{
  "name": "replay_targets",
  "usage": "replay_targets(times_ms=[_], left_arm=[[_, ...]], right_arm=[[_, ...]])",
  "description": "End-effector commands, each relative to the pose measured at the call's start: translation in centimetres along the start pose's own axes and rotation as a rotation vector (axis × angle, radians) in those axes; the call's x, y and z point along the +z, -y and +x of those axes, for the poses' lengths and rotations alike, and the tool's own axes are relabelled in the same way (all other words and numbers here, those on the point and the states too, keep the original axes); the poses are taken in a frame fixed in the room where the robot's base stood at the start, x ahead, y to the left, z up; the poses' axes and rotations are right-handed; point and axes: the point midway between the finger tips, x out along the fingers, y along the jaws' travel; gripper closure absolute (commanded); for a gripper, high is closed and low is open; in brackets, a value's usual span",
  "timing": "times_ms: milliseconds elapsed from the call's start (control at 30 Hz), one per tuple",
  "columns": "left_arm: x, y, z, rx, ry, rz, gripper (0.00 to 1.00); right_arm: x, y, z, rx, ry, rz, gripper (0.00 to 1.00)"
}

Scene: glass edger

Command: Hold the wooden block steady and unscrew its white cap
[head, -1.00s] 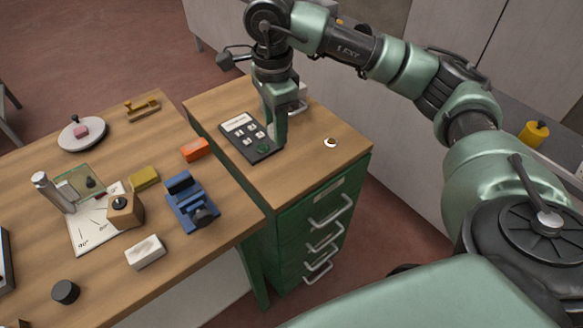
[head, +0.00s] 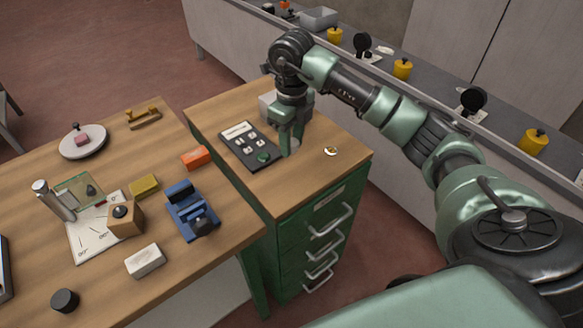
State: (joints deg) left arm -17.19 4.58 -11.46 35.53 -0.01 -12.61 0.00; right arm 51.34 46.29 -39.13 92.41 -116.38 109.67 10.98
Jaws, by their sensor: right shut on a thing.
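The wooden block (head: 124,222) stands on the wooden table at the left, on a marked paper sheet. A dark round knob (head: 120,211) sits on its top; I cannot make out a white cap there. My right gripper (head: 290,147) is low over the green drawer cabinet's top, well to the right of the block. It is shut on a small pale thing, mostly hidden by its fingers. My left gripper is not in view, and nothing holds the block.
A black keypad panel (head: 237,152) lies left of my right gripper, and a small round piece (head: 331,151) lies to its right. A blue vise (head: 190,212), a white block (head: 145,261) and a yellow block (head: 144,186) are near the wooden block. A gap separates table and cabinet front.

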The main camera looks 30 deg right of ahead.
Motion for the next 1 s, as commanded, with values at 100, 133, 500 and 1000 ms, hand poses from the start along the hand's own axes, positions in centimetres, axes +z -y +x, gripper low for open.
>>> replay_targets(times_ms=[100,133,500,1000], left_arm=[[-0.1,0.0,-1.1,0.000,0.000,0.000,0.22],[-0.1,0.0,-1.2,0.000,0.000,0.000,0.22],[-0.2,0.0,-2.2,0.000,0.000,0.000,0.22],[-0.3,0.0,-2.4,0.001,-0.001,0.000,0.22]], right_arm=[[-0.1,-0.1,2.8,0.003,-0.005,-0.001,1.00],[-0.1,-0.1,3.3,0.003,-0.004,-0.001,1.00],[-0.1,-0.1,7.8,0.003,-0.003,-0.002,1.00],[0.0,0.0,10.3,0.000,0.001,-0.003,1.00]])
